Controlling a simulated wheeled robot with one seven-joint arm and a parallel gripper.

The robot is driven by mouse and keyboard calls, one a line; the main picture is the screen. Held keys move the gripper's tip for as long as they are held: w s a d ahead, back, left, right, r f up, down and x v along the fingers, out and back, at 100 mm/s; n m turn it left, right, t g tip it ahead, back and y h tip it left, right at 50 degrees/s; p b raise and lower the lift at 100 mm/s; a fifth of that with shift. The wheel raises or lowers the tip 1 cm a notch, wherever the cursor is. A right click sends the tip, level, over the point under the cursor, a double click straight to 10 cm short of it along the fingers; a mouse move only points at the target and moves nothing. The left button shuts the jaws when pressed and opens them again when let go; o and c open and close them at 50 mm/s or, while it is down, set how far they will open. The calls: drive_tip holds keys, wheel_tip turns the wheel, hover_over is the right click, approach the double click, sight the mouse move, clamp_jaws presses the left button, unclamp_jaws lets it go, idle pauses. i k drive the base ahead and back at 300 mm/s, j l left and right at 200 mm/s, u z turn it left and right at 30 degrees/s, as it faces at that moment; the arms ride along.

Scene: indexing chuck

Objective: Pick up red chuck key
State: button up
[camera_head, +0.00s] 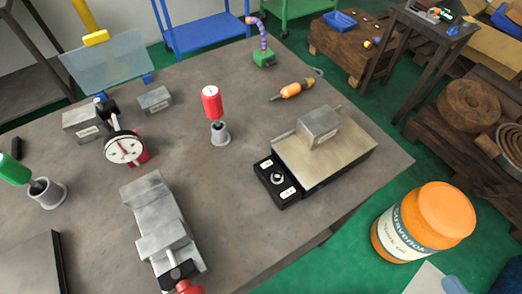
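The red chuck key (212,104) has a red cylindrical handle with a pale marked top. It stands roughly upright, with its metal shank down in a small grey holder (220,138) on the middle of the table. The tip of the shank is hidden inside the holder. A similar green-handled key (14,170) stands in another grey holder (49,194) at the left edge. My gripper is not in view.
A grey metal vise (158,218) lies in front of the key. A dial gauge (125,149) stands to its left. A magnetic chuck block (325,165) with a metal block on top sits to its right. An orange-handled tool (292,90) lies behind right. Bare tabletop surrounds the holder.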

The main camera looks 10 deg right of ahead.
sight(211, 96)
drive_tip(key=i+l+u, duration=0.15)
drive_tip(key=l+u, duration=0.35)
drive_tip(key=l, duration=0.25)
drive_tip(key=l+u, duration=0.5)
drive_tip(key=l, duration=0.3)
